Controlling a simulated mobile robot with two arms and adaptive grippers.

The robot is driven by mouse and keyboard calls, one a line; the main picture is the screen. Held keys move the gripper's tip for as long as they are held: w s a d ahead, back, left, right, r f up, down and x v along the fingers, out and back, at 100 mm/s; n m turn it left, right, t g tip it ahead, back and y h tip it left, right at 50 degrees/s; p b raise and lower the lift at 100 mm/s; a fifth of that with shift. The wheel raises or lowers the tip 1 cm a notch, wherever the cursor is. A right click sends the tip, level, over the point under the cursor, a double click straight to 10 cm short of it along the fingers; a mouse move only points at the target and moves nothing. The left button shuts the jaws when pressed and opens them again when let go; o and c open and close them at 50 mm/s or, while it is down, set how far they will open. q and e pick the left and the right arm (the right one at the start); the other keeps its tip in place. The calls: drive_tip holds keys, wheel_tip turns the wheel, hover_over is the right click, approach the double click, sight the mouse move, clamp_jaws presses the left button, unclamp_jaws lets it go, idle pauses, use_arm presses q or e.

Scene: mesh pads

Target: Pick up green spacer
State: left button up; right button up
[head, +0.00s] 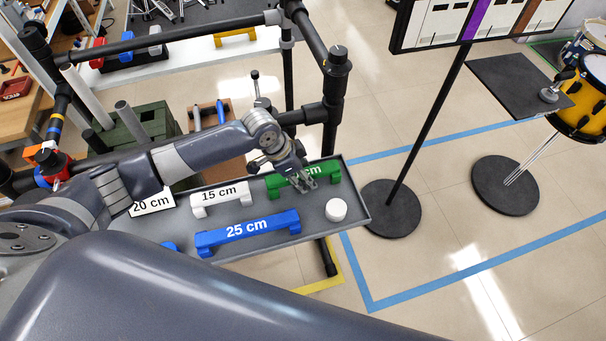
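The green spacer (329,175) lies at the far right part of the grey tray (287,240). Its label ends in "cm", and the rest is covered. My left gripper (305,184) is over the green spacer, with its fingers pointing down at the spacer's middle and hiding part of it. I cannot tell whether the fingers touch the spacer or how far apart they are. My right gripper is not in view.
On the tray are a blue 25 cm spacer (247,232), a white 15 cm spacer (222,197), a 20 cm spacer (152,203) and a white round piece (336,210). Black frame posts (333,95) stand behind the tray.

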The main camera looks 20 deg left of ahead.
use_arm(q)
clamp_jaws()
